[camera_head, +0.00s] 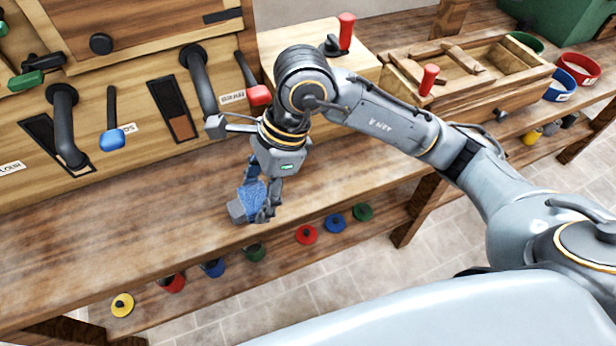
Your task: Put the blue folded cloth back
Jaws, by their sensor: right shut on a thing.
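The blue folded cloth (252,199) is in my right gripper (254,208), whose fingers are shut on it. The gripper points down over the wooden bench (110,246), near its front edge. I cannot tell whether the cloth touches the bench top or hangs just above it. Part of the cloth is hidden by the fingers. My left gripper is not in view.
A wooden panel with a blue-knobbed lever (112,139) and a red-knobbed lever (258,94) stands behind. A wooden tray box (480,88) and red bowl (580,70) are at right. Several coloured lidded pots (172,283) sit below the front edge. The bench's left is clear.

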